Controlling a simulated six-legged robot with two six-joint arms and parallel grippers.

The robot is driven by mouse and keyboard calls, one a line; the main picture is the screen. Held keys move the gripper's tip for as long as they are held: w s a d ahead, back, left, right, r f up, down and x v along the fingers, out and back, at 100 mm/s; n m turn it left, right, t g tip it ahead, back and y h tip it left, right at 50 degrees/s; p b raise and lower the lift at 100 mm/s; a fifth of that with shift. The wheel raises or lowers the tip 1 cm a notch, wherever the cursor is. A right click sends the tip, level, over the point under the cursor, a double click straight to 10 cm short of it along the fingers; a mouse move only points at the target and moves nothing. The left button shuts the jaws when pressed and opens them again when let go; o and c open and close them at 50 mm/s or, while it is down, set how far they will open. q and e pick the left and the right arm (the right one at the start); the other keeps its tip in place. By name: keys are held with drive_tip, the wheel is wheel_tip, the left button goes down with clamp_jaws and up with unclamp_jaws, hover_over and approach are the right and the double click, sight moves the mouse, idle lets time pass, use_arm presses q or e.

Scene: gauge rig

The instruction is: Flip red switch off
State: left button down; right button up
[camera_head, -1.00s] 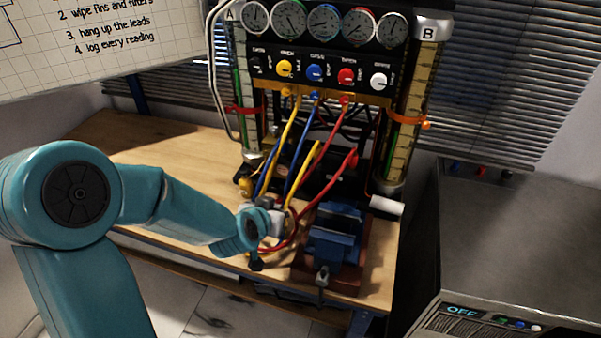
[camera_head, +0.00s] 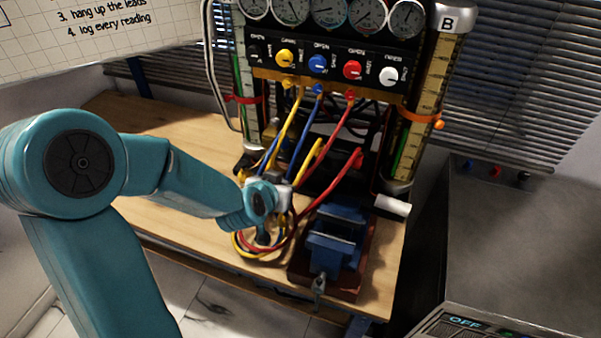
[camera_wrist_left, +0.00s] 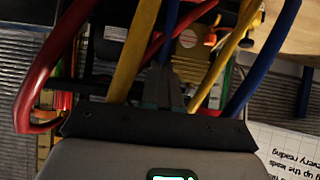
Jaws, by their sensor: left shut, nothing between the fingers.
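A red knob (camera_head: 352,70) sits on the black panel of the gauge rig, between a blue knob and a white knob. I see no separate red lever switch, and I cannot read the knob's setting for sure. My left gripper shows in the left wrist view (camera_wrist_left: 163,80), shut and empty, among yellow, blue and red leads. In the head view my left wrist hides most of the gripper, which is low in front of the rig, well below the knob and apart from it. My right gripper is not in view.
Yellow, blue and red leads (camera_head: 339,121) hang from the panel towards the bench. A blue vise (camera_head: 330,250) stands right of my left wrist. Glass tube B (camera_head: 433,90) flanks the panel. A grey unit with an OFF display (camera_head: 465,323) is at lower right. The bench (camera_head: 165,150) is clear at left.

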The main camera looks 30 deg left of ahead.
use_arm(q)
drive_tip(key=b+x, duration=0.3)
drive_tip(key=x, duration=1)
drive_tip(key=shift+w+f+b, duration=0.2)
drive_tip(key=shift+f+b, duration=0.05)
drive_tip(key=shift+b, duration=0.15)
drive_tip(key=shift+w+a+f, duration=0.1)
drive_tip(key=shift+w+f, duration=0.05)
drive_tip(key=t+b, duration=0.2)
drive_tip(key=b, duration=0.6)
drive_tip(key=f+t+b, duration=0.1)
drive_tip(key=t+b, duration=0.1)
drive_tip(key=b, duration=0.6)
drive_tip(key=shift+w+y, duration=0.1)
drive_tip(key=shift+y, duration=0.3)
